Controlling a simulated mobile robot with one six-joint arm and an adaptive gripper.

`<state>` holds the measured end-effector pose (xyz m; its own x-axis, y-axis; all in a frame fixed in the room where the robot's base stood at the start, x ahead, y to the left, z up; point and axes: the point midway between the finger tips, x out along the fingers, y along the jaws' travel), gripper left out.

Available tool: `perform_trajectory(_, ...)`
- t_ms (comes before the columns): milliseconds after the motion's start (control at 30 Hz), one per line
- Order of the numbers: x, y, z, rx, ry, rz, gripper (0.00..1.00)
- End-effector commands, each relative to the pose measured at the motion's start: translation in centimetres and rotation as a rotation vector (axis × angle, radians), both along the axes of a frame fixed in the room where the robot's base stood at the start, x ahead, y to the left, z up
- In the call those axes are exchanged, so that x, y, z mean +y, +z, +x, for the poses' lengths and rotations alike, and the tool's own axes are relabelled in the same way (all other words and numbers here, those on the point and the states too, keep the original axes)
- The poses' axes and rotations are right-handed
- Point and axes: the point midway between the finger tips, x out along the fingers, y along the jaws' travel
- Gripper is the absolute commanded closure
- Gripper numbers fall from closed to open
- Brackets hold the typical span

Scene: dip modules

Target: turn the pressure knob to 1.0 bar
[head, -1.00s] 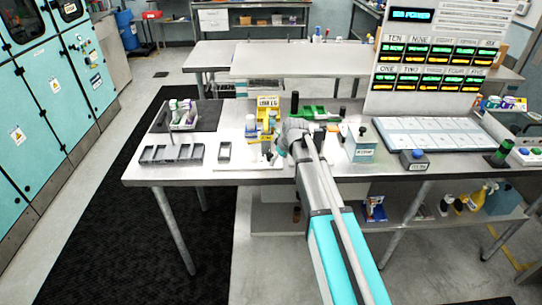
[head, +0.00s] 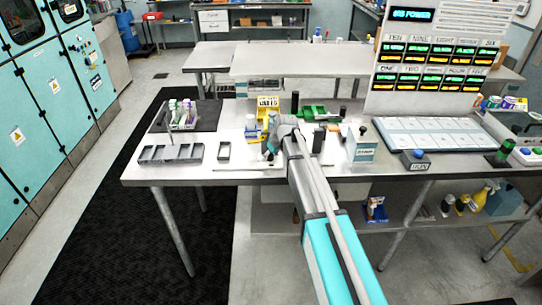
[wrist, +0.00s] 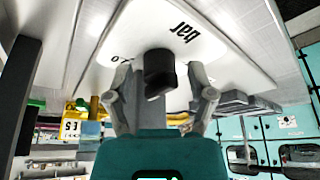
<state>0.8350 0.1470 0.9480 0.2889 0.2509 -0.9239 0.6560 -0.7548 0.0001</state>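The pressure knob (wrist: 159,72) is a short dark cylinder on a white plate (wrist: 190,35) marked "bar" in the wrist view. Part of a further mark shows at the plate's left edge, but the scale and the setting cannot be read. My gripper (wrist: 160,78) is open, with one finger on each side of the knob and a visible gap on both sides. In the head view my gripper (head: 270,152) is low over the white plate (head: 262,164) near the table's front edge. The knob cannot be made out there.
A grey compartment tray (head: 170,154) and a small grey box (head: 224,150) lie left of my gripper. A yellow bin (head: 268,104) stands behind it.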

Motion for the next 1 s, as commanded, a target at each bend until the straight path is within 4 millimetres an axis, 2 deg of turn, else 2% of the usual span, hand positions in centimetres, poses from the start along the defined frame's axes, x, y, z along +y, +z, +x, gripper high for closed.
perform_trajectory(33, -0.01, 0.0, 0.0, 0.0, 0.0, 0.0, 0.47)
perform_trajectory(300, -0.01, 0.0, 0.0, 0.0, 0.0, 0.0, 0.98)
perform_trajectory(333, -0.01, 0.0, 0.0, 0.0, 0.0, 0.0, 1.0)
perform_trajectory(667, -0.03, -0.01, 0.04, 0.001, 0.029, 0.001, 1.0)
perform_trajectory(1000, -0.18, -0.02, 0.19, 0.002, 0.198, 0.0, 1.0)
